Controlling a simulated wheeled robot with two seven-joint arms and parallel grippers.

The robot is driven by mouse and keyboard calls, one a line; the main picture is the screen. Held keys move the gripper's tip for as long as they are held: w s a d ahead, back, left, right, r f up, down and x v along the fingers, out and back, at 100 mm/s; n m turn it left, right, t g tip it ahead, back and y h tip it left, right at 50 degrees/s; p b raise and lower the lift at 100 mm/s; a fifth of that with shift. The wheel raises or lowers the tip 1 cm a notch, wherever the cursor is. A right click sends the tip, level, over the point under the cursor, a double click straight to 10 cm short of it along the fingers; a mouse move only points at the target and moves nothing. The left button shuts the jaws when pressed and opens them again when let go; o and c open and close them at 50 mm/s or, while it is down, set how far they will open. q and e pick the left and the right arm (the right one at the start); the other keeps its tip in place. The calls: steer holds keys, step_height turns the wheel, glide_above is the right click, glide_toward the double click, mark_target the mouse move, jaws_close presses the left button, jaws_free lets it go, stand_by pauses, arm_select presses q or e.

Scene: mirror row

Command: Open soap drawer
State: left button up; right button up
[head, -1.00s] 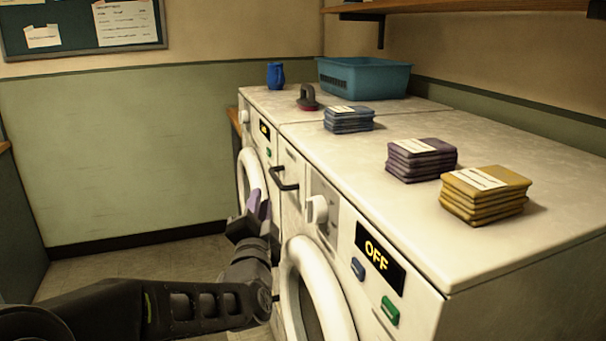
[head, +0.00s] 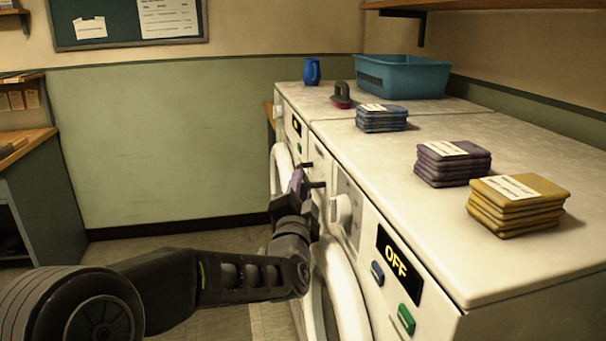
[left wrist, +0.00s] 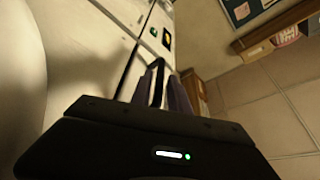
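The soap drawer (head: 319,160) is the narrow white front at the near washing machine's upper left. It looks flush with the machine. Its dark bar handle (head: 314,184) is partly hidden by my left gripper (head: 300,183) in the head view. In the left wrist view, the handle (left wrist: 158,84) stands between the two purple-grey fingers of my left gripper (left wrist: 159,92). The fingers are apart, with a gap showing around the bar; I cannot tell whether either touches it. My right gripper is not in view.
A white knob (head: 342,209), an OFF display (head: 397,263) and the round door (head: 343,290) lie right of and below the handle. Folded cloth stacks (head: 518,205), a brush (head: 342,96), a blue cup (head: 312,71) and a basket (head: 403,77) stand on top.

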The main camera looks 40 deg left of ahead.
arm_select(q)
steer(key=shift+x, duration=2.25)
steer(key=shift+c, duration=0.4)
jaws_close()
steer(key=shift+f, duration=0.1)
